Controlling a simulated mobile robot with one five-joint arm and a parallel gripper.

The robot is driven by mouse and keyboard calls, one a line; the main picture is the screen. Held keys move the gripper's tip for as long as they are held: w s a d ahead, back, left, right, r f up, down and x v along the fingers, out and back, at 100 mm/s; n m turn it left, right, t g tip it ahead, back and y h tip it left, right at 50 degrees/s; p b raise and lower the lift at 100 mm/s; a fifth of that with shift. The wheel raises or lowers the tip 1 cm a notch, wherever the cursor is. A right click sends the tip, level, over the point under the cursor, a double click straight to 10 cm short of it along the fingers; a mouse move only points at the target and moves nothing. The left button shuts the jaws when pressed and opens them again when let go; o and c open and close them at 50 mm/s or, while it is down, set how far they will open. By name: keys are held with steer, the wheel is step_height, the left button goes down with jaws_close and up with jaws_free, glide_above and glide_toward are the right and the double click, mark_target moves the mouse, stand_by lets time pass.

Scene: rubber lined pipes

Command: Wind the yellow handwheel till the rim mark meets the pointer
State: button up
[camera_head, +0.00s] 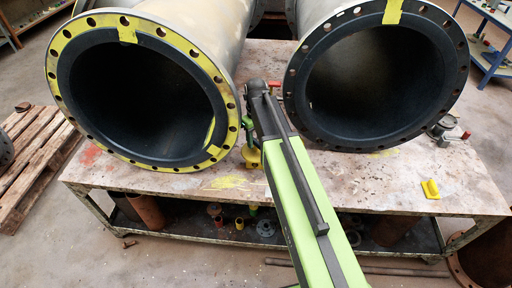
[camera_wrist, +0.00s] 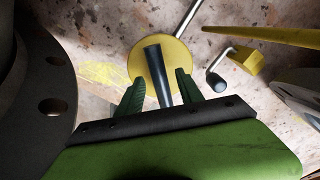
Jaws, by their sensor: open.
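A round yellow disc, which looks like the handwheel (camera_wrist: 143,62), lies below my gripper in the wrist view. A dark tapered peg (camera_wrist: 153,60) stands up from it. My gripper (camera_wrist: 159,80) is open, with one green finger on each side of the peg; I cannot tell whether either finger touches it. In the head view a small yellow part (camera_head: 250,158) shows just below my gripper (camera_head: 249,138) at the bench, partly hidden. A thin metal rod (camera_wrist: 186,17) runs from the disc's far edge. I cannot make out a rim mark or the pointer.
Two large rubber-lined pipes, a yellow-flanged one (camera_head: 66,101) and a dark-flanged one (camera_head: 297,113), stand on either side of my arm on the bench (camera_head: 380,185). A yellow block with a crank (camera_wrist: 246,61) and black knob (camera_wrist: 216,82) sits right of the disc.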

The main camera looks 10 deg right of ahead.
steer(key=shift+c, duration=0.2)
jaws_close()
steer(key=shift+n, duration=0.4)
steer(key=n, duration=0.3)
steer(key=shift+n, duration=0.4)
steer(key=n, duration=0.8)
steer(key=shift+n, duration=0.4)
steer(key=shift+s+n, duration=0.1)
steer(key=shift+n, duration=1.8)
steer(key=shift+f, duration=0.1)
